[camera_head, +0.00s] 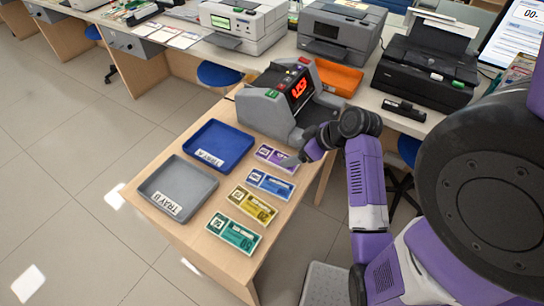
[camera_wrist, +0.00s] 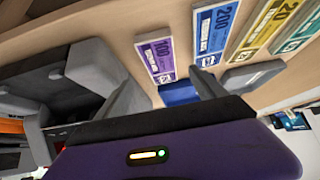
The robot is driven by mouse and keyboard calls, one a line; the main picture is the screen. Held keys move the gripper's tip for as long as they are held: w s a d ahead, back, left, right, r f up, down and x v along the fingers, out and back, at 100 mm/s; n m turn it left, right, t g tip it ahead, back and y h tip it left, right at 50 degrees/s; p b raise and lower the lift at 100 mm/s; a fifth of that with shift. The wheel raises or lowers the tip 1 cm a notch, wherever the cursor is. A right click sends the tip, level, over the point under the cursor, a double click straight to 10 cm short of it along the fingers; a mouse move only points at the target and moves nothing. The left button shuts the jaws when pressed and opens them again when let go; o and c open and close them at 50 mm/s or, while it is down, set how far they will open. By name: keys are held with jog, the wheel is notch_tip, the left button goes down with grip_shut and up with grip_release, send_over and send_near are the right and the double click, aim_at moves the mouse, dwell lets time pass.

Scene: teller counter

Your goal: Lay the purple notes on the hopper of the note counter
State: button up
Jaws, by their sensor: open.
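The purple notes (camera_head: 277,158) lie flat on the wooden table, at the counter end of a row of notes. They also show in the wrist view (camera_wrist: 153,58), left of the blue notes. The note counter (camera_head: 268,110) is grey with a red lit display and stands just behind the purple notes. My gripper (camera_head: 291,161) is at the right end of the purple notes, partly covering them. In the wrist view, my gripper (camera_wrist: 174,70) has its fingers spread wide with nothing between them, the purple notes beyond. I cannot tell its exact height.
Blue notes (camera_head: 270,183), yellow notes (camera_head: 252,205) and teal notes (camera_head: 233,234) lie in the row nearer the front. A blue tray (camera_head: 241,152) and a grey tray (camera_head: 147,184) stand to the left. Printers (camera_head: 335,37) and an orange tray (camera_head: 338,78) are on the counter behind.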

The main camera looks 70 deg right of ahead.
aim_at(279, 158)
jog(key=x, duration=0.7)
jog(key=shift+w+f, duration=0.1)
jog(key=shift+f, duration=0.05)
jog(key=c, duration=1.7)
